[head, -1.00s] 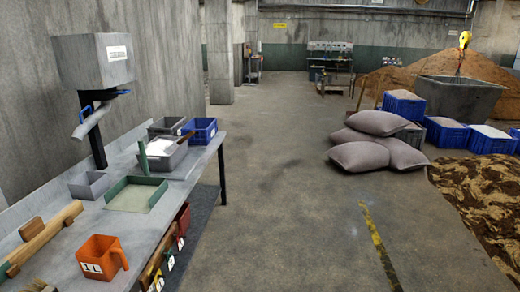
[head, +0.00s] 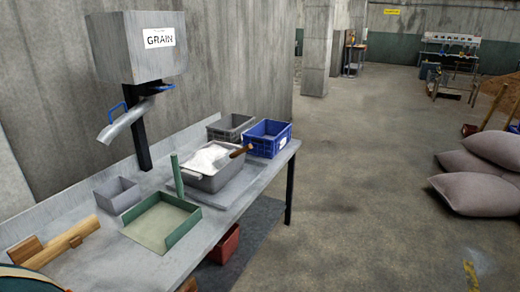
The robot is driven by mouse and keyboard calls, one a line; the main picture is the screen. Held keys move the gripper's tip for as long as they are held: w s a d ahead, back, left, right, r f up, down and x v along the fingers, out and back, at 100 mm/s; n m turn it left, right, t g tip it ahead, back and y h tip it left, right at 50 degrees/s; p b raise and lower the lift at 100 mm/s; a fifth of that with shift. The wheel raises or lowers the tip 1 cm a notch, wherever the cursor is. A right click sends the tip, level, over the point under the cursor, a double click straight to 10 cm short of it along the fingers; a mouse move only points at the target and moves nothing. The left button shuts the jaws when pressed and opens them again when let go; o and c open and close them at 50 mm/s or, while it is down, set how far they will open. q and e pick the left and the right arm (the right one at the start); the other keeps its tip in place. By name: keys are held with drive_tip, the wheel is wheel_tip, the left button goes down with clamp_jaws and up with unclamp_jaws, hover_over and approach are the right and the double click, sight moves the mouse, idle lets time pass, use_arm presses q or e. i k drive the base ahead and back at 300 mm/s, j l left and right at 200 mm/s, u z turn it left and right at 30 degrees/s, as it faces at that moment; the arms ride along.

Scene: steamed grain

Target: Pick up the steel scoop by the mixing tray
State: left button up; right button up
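A brown handle (head: 240,151) sticks out over the right side of a grey pan (head: 216,182) holding white powder. It may belong to the steel scoop; no scoop bowl can be made out. A low green tray (head: 183,237) with one open side lies on the bench in front of the pan, with an upright green piece (head: 176,175) at its back. I cannot tell for sure which one is the mixing tray. Neither of my grippers is in view.
The grey bench (head: 110,265) runs along the left wall. A grain dispenser (head: 140,50) with a metal spout stands over it. A small grey box (head: 118,194), blue crate (head: 268,138) and grey crate (head: 229,127) stand on it. Sacks (head: 485,175) lie at right; the floor between is clear.

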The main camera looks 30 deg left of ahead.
sight(220, 161)
drive_tip(key=i+u, duration=0.15)
drive_tip(key=i, duration=0.35)
drive_tip(key=i+l+u, duration=0.15)
drive_tip(key=i, duration=0.4)
drive_tip(key=i+l+u, duration=0.2)
drive_tip(key=i, duration=0.3)
drive_tip(key=j, duration=0.1)
